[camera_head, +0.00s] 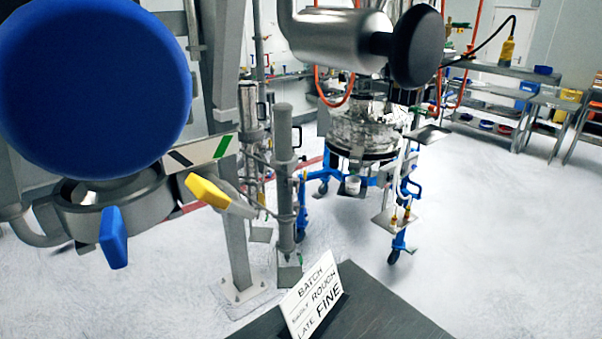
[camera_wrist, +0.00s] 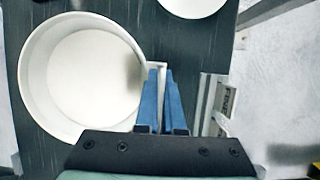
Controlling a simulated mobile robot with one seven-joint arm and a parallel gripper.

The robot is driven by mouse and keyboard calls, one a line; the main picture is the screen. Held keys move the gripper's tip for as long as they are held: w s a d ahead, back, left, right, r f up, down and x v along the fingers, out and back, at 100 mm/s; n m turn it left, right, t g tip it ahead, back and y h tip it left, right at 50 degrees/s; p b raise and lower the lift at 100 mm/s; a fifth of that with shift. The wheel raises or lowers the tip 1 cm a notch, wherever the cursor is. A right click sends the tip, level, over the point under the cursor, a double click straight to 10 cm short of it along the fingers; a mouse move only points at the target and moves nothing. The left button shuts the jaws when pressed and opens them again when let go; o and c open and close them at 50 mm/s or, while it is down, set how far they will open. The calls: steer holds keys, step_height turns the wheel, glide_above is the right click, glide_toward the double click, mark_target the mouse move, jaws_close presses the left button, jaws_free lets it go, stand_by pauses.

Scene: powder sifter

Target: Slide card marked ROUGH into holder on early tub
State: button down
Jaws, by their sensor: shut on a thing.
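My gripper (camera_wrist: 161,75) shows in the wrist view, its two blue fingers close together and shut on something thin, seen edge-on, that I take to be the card. Its marking cannot be read. A pale piece (camera_wrist: 156,65) shows at the fingertips, beside the wall of a round white tub (camera_wrist: 135,48); I cannot tell whether it is the card or a holder. A second white tub (camera_wrist: 195,8) is partly in view at the top. A white batch sign (camera_head: 312,300) in the head view reads early ROUGH, late FINE. My gripper is outside the head view.
The tubs stand on a dark table (camera_wrist: 185,45); its corner also shows in the head view (camera_head: 385,315). The sign stands close to the right of my fingers in the wrist view (camera_wrist: 222,100). Steel equipment with a blue disc (camera_head: 95,85) rises beyond the table.

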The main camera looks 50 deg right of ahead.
steer(key=shift+f, duration=0.15)
steer(key=c, duration=1.5)
jaws_free()
steer(key=o, duration=0.5)
steer(key=shift+o, duration=0.2)
steer(key=shift+w, duration=0.1)
steer(key=s+b+v, duration=0.1)
steer(key=v, duration=1.2)
steer(key=shift+w, duration=0.3)
